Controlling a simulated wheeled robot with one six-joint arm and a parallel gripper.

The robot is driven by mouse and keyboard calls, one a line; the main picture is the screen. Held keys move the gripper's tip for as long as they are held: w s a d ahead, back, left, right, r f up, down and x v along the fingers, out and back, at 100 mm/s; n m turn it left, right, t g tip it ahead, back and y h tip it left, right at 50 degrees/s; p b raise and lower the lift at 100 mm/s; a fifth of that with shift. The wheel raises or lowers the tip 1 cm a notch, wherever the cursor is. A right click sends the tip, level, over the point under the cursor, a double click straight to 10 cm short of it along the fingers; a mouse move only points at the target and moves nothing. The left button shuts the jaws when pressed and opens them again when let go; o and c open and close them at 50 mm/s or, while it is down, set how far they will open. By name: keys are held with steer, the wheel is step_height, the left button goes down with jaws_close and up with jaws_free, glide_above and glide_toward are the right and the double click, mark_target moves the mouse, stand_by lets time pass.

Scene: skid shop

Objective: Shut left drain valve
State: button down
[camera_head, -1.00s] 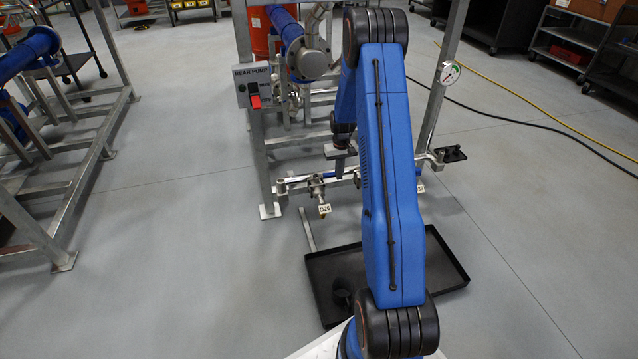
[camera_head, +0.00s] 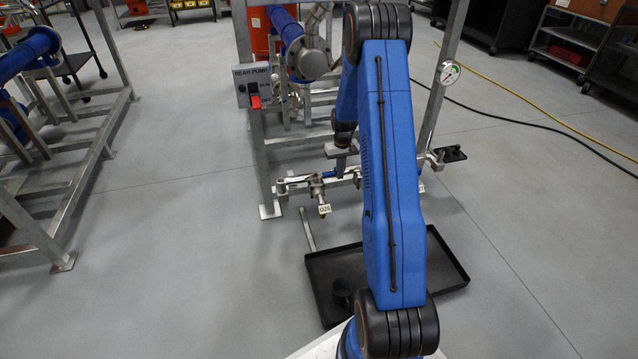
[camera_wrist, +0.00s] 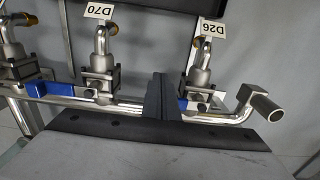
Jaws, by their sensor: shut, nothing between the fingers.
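The left drain valve, with a white D26 tag (camera_head: 325,209), is at the left end of the low pipe in the head view. In the wrist view its metal body (camera_wrist: 200,72) and D26 tag are at the right. Its blue handle (camera_wrist: 184,104) lies roughly along the pipe, partly hidden behind my fingers. My gripper (camera_wrist: 160,84) is shut and empty, its dark fingers close beside that handle; I cannot tell whether they touch. In the head view my gripper (camera_head: 339,166) is just above the pipe, right of the D26 valve.
Another valve, tagged D70 (camera_wrist: 97,10), stands left of D26 in the wrist view, its blue handle (camera_wrist: 55,90) along the pipe. A black drip tray (camera_head: 325,265) lies on the floor below. The frame post (camera_head: 256,140) carries a red switch (camera_head: 255,101).

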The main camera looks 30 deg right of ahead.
steer(key=shift+r, duration=2.8)
